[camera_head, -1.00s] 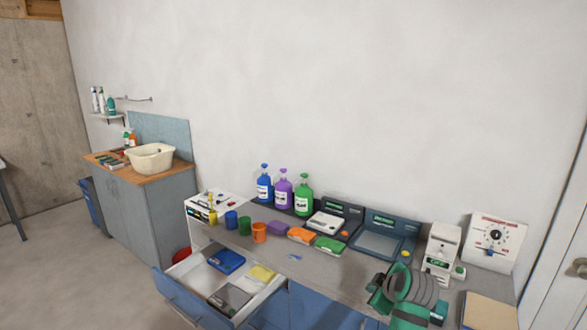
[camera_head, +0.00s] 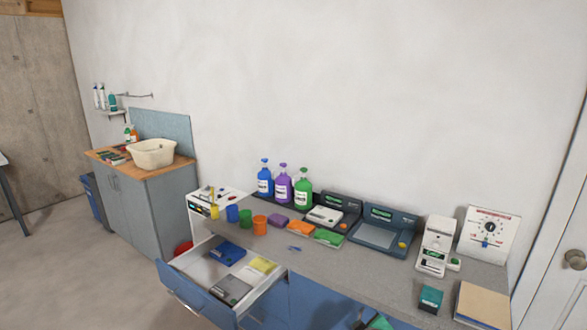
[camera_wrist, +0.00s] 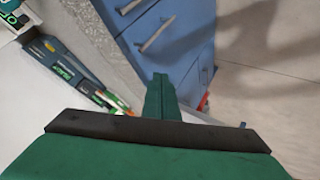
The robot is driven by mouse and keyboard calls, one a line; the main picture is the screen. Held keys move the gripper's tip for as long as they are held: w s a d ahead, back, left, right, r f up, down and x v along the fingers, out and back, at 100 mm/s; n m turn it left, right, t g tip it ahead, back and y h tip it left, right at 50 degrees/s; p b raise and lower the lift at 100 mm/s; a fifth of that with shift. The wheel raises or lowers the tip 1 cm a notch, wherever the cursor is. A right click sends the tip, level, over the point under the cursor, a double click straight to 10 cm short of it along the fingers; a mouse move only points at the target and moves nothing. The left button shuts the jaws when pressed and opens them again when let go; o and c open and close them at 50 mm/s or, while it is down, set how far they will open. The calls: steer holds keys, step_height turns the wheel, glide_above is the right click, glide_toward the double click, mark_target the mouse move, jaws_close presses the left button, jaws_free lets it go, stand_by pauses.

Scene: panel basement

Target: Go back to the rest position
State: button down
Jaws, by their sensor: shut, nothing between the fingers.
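My gripper (camera_wrist: 161,97) shows in the wrist view as green fingers beyond a dark bar. It is shut with nothing held, and blue drawer fronts and the floor are seen past it. In the head view only a small green part of my arm (camera_head: 378,322) shows at the bottom edge, in front of the workbench (camera_head: 360,276). The rest of the arm is out of that view.
An open drawer (camera_head: 184,291) juts out at the bench's left, holding a blue box (camera_head: 227,253) and other items. Bottles, cups and devices line the bench's back. A dark green box (camera_head: 430,298) and a tan board (camera_head: 482,303) lie at its right.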

steer(key=s+a+f+m+t+h, duration=0.15)
steer(key=s+a+f, duration=0.25)
steer(key=s+f, duration=0.4)
steer(key=s+a+f+m, duration=0.2)
steer(key=s+a+f, duration=0.35)
steer(key=s, duration=0.45)
steer(key=s+a+m+t, duration=0.1)
steer(key=s+a, duration=0.1)
steer(key=s, duration=0.6)
steer(key=s+a+m+t, duration=0.1)
steer(key=s+a, duration=0.2)
steer(key=s, duration=0.4)
steer(key=s+a+r+m+t, duration=0.1)
steer(key=s+a+r, duration=0.1)
steer(key=s+r, duration=0.5)
steer(key=s+a+r+m+t+y, duration=0.1)
steer(key=s+a+r, duration=0.2)
steer(key=s+r, duration=0.4)
steer(key=f+v, duration=0.1)
steer(key=v, duration=0.3)
steer(key=shift+s, duration=0.4)
